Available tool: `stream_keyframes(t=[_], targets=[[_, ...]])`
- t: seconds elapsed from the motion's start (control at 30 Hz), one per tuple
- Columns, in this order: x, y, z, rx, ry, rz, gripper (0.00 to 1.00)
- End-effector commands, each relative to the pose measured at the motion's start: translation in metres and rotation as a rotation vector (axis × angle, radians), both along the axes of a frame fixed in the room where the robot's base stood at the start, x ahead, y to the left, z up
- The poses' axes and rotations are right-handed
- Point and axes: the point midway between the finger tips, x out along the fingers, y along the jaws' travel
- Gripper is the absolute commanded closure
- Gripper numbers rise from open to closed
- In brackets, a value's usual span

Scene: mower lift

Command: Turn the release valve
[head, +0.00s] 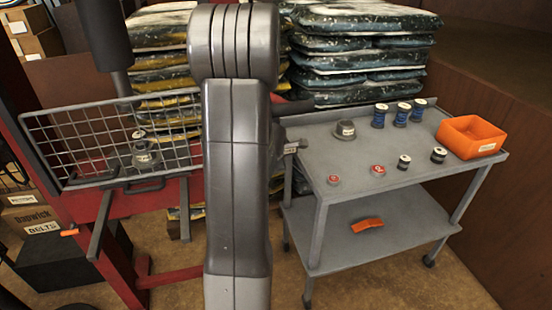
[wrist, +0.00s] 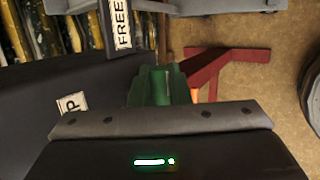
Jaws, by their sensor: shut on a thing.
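My gripper (wrist: 162,85) shows in the wrist view as green jaws close together beyond its dark palm. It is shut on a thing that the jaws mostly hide. An orange sliver (wrist: 195,95) shows just right of the jaws; I take it as part of the release valve's handle, but the valve's body and angle cannot be made out. A label reading FREE (wrist: 122,27) is above and left of the jaws, and a partly hidden label ending in P (wrist: 72,103) is lower left. In the head view my own arm covers the middle and the gripper cannot be seen.
A grey cart (head: 350,190) at right bears spools, small parts and an orange bin (head: 471,138). Stacked bags (head: 360,50) stand behind. Floor is clear in front.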

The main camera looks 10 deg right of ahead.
Motion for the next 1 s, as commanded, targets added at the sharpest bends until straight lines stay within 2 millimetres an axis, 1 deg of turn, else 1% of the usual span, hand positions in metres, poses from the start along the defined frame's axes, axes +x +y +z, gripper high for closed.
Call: stream_keyframes(t=[0.73,0.77,0.8,1.0], targets=[[-0.0004,0.0000,-0.0016,0.024,0.003,0.000,1.00],[-0.0004,0.0000,-0.0016,0.024,0.003,0.000,0.78],[-0.0003,0.0000,-0.0016,0.024,0.003,0.000,0.76],[-0.0002,0.0000,-0.0011,0.023,0.002,-0.001,0.76]])
